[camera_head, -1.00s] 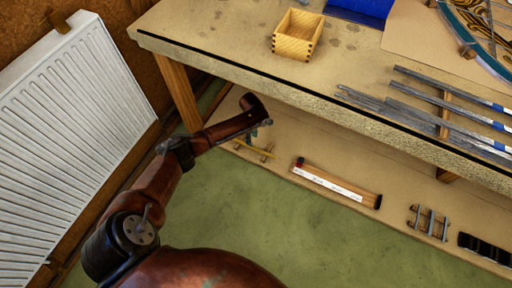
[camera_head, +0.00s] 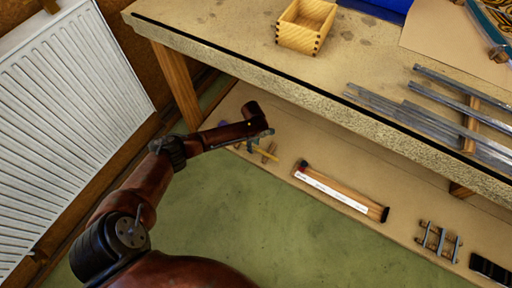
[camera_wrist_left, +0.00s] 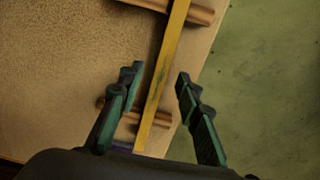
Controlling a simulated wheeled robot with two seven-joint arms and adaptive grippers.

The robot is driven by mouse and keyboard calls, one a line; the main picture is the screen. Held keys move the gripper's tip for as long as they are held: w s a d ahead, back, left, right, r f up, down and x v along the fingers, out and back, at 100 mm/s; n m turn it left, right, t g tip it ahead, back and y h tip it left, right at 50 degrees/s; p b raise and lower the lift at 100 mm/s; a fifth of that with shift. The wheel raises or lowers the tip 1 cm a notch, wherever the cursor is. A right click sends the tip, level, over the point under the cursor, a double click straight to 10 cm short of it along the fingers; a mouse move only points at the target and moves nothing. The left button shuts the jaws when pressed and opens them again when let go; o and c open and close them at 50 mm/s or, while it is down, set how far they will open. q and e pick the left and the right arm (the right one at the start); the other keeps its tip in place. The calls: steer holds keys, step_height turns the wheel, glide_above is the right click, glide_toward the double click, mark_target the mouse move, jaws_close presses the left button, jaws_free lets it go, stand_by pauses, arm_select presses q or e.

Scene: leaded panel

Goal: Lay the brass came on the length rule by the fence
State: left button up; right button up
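The brass came is a thin yellow strip (camera_head: 266,154) on small wooden supports on the low shelf in the head view. My left gripper (camera_wrist_left: 160,88) is open, with a finger on each side of the came and visible gaps. In the head view my left gripper (camera_head: 264,139) is small and partly hidden by its arm. The length rule (camera_head: 341,190), a wooden strip with a white scale and a dark red end, lies right of the came. My right gripper is out of view.
The workbench (camera_head: 240,62) overhangs the shelf (camera_head: 400,210). An open wooden box (camera_head: 305,27) and grey metal strips (camera_head: 435,118) are on it. A white radiator (camera_head: 70,120) is at left. Green floor is clear in front.

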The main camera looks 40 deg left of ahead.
arm_select(q)
steer(key=shift+c, duration=0.4)
jaws_close()
